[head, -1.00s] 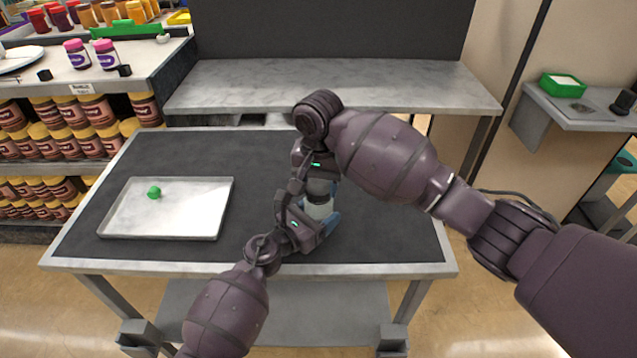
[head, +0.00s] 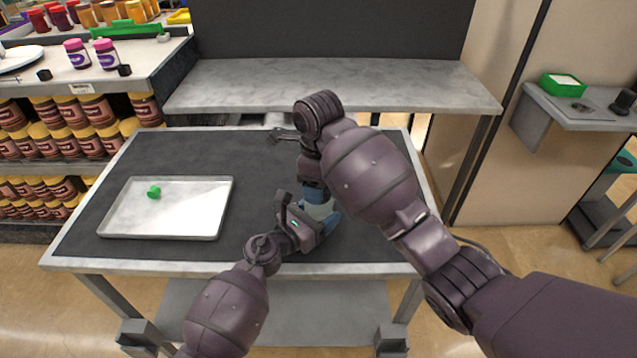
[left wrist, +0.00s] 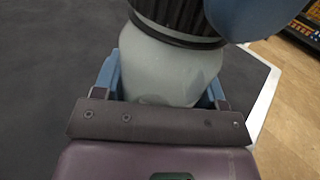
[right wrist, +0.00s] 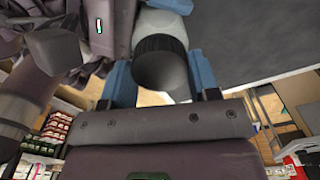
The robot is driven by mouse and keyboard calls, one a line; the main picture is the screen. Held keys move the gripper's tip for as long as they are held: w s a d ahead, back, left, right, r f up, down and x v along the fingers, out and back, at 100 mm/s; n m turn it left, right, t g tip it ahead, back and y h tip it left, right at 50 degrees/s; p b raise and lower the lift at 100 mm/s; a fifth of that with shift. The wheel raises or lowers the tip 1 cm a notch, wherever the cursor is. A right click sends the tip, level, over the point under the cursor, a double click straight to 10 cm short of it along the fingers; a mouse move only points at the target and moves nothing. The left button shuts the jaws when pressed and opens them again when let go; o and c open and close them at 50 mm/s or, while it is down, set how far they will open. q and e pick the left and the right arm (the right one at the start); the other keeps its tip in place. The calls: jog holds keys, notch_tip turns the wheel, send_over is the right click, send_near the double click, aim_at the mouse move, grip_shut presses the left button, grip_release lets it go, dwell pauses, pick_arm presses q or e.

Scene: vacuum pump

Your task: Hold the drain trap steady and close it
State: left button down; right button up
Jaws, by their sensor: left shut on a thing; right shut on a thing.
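The drain trap (head: 317,210) is a pale, frosted body standing over the dark mat, mostly hidden by my arms in the head view. In the left wrist view its body (left wrist: 165,70) sits between the blue fingers of my left gripper (left wrist: 163,88), which is shut on it. A black ribbed ring (left wrist: 178,14) is on its top. In the right wrist view the dark cap (right wrist: 160,65) lies between the blue fingers of my right gripper (right wrist: 162,80), shut on it from above. The cap and body look joined; how tightly, I cannot tell.
A metal tray (head: 190,225) with a small green piece (head: 154,192) lies on the left of the workbench mat (head: 240,160). A grey tool (head: 283,134) lies at the back edge. A raised shelf (head: 330,83) stands behind. The mat between tray and arms is clear.

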jog(key=m, duration=0.3)
jog(key=o, duration=0.9)
jog(key=shift+c, duration=0.5)
